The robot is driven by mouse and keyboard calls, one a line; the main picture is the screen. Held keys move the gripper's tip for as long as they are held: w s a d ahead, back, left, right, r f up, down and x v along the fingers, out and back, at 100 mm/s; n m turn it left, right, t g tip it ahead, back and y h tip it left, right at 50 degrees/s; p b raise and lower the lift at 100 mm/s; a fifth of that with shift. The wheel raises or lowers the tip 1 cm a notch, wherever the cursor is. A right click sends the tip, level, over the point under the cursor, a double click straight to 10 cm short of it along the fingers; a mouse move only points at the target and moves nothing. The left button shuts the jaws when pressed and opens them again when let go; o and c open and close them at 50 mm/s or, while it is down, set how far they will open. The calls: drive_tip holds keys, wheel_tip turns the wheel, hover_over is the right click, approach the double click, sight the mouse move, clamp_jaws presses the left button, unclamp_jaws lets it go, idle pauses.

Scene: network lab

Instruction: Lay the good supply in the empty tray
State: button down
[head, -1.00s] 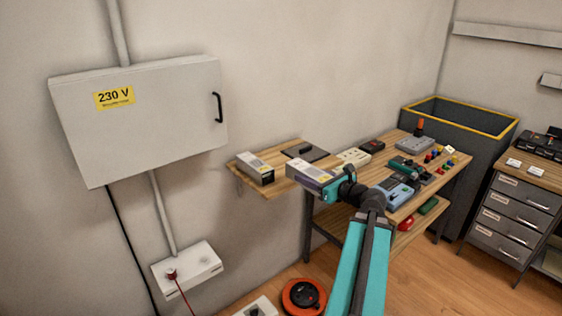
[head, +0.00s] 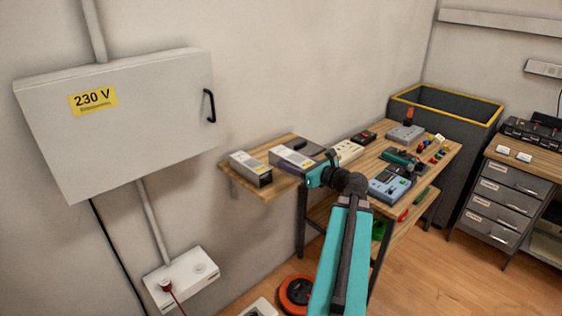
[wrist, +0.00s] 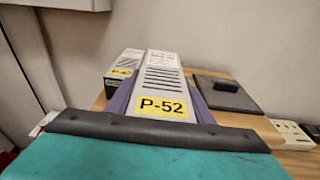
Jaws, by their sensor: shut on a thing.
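My gripper (head: 298,166) is shut on a grey-white supply (head: 292,156) with a vented top. In the wrist view this supply (wrist: 162,82) carries a yellow label P-52, with purple fingers along both sides. It is over the wooden wall shelf (head: 262,188); I cannot tell whether it touches it. A second, similar supply (head: 250,167) lies to its left; it also shows in the wrist view (wrist: 122,66), its yellow label partly hidden. A dark flat plate (wrist: 228,98) with a black block lies to the right. I cannot make out an empty tray.
A wooden bench (head: 433,160) right of the shelf holds several devices, including a blue meter (head: 390,188). A 230 V cabinet (head: 125,120) hangs at left. A dark yellow-rimmed bin (head: 450,117) and a drawer unit (head: 500,200) stand at right. A cable reel (head: 296,293) lies below.

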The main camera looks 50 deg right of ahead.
drive_tip(key=shift+s+d+r, duration=0.15)
drive_tip(key=shift+w+d, duration=0.5)
drive_tip(key=shift+w, duration=0.1)
drive_tip(key=shift+w+d+f+p, duration=0.25)
drive_tip(key=shift+w+d+p, duration=0.3)
drive_tip(key=shift+w+d, duration=1)
drive_tip(key=shift+w+d+f+p, duration=0.25)
drive_tip(key=shift+w+d+p, duration=0.45)
drive_tip(key=shift+w, duration=1.6)
drive_tip(key=shift+w+d+f+p, duration=0.25)
drive_tip(key=shift+w+d+p, duration=0.2)
drive_tip(key=shift+w+d, duration=1.15)
drive_tip(key=shift+w+a, duration=0.3)
drive_tip(key=shift+w, duration=0.15)
drive_tip(key=shift+w+d, duration=0.1)
drive_tip(key=shift+w, duration=0.05)
drive_tip(key=shift+w+d+f, duration=0.1)
drive_tip(key=shift+w, duration=0.05)
drive_tip(key=shift+f+p, duration=0.7)
drive_tip(key=shift+f, duration=1)
drive_tip(key=shift+f, duration=0.1)
drive_tip(key=c, duration=0.9)
unclamp_jaws()
drive_tip(key=shift+f, duration=0.1)
